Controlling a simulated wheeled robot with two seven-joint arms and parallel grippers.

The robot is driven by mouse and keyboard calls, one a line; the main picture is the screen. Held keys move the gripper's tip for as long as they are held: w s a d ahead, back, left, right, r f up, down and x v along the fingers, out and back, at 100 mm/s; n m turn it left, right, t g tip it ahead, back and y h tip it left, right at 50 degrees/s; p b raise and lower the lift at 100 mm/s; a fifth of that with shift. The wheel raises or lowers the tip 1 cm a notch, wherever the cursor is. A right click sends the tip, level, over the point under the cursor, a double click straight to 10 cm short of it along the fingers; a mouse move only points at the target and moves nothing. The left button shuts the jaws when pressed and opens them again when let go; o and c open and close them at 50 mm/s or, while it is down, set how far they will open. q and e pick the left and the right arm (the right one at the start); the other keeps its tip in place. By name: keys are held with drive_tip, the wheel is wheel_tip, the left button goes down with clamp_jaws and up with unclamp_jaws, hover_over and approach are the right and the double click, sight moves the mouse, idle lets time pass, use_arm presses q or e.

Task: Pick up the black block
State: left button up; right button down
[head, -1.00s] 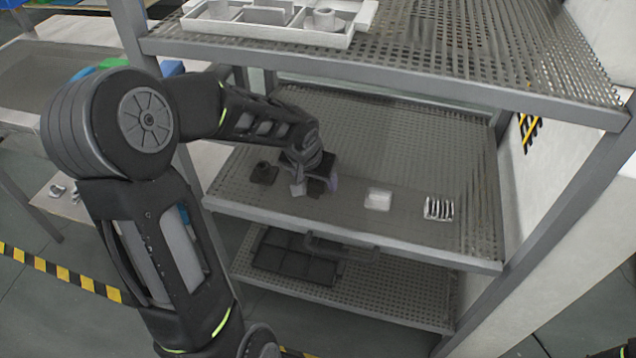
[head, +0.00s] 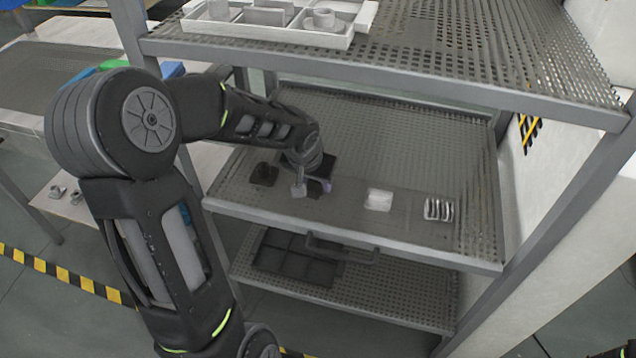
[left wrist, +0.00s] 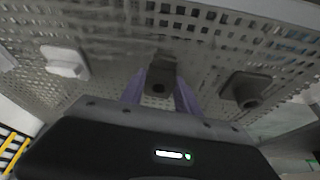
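The black block (head: 314,189) sits on the middle shelf, partly hidden by my left gripper. In the left wrist view it is a dark block (left wrist: 161,72) with a round hole in its near face, between the two purple fingers. My left gripper (head: 311,188) points down at the shelf, with one finger on each side of the block. It looks open; I cannot tell whether either finger touches the block. My right gripper is not in view.
A dark part with a round boss (head: 263,174) stands left of the gripper. A white block (head: 378,200) and a ribbed pale part (head: 438,209) stand to the right. The upper shelf (head: 420,75) overhangs; a dark tray (head: 297,257) lies below.

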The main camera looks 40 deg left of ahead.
sight(315, 183)
use_arm(q)
clamp_jaws()
drive_tip(key=shift+w+r, duration=0.1)
drive_tip(key=shift+r, duration=0.05)
idle(0.4)
drive_tip(key=shift+r, duration=1.4)
drive_tip(key=shift+s+r, duration=0.2)
drive_tip(key=shift+r, duration=0.15)
drive_tip(key=s+d+b, duration=0.4)
drive_tip(key=s+b, duration=0.2)
drive_tip(key=s, duration=1.1)
drive_tip(key=shift+s+d+f, duration=0.1)
